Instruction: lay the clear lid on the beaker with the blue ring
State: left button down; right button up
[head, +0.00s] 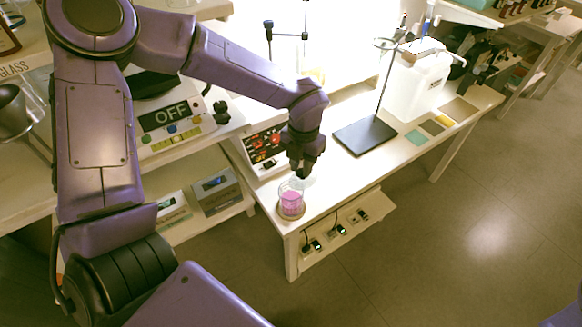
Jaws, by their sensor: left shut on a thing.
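A small clear beaker (291,203) with pink content stands near the front end of the white bench, on what looks like a round tan base. A blue ring on it cannot be made out at this size. My left gripper (304,174) points down just above and slightly right of the beaker's rim. It is shut on the clear lid (309,182), which shows only faintly as a pale, see-through shape beside the rim. Whether the lid touches the beaker cannot be told. My right gripper is out of view.
A stand with a dark base plate (365,136) and a white jug (417,85) stand farther back on the bench. A panel with red pictures (265,147) is left of my gripper. The bench's front corner is close to the beaker.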

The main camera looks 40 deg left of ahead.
aim_at(291, 178)
pick_arm(q)
jog(key=n, duration=0.2)
jog(key=a+n, duration=0.1)
jog(key=n, duration=0.2)
jog(key=f+n, duration=0.1)
jog(key=n, duration=0.1)
jog(key=shift+s+a+n, duration=0.15)
jog(key=shift+s+n, duration=0.1)
jog(key=shift+n, duration=0.05)
jog(key=n, duration=0.3)
jog(key=shift+s+a+f+b, duration=0.1)
jog(key=shift+a+b, duration=0.2)
jog(key=shift+b, duration=0.05)
jog(key=n, duration=0.5)
jog(key=shift+s+a+f, duration=0.1)
jog(key=shift+a+f, duration=0.1)
jog(key=shift+a, duration=0.15)
notch_tip(291, 178, down, 6)
jog(key=b, duration=0.5)
jog(key=shift+s+d, duration=0.1)
jog(key=shift+s+f, duration=0.1)
jog(key=shift+f, duration=0.25)
jog(key=c, duration=0.8)
grip_release()
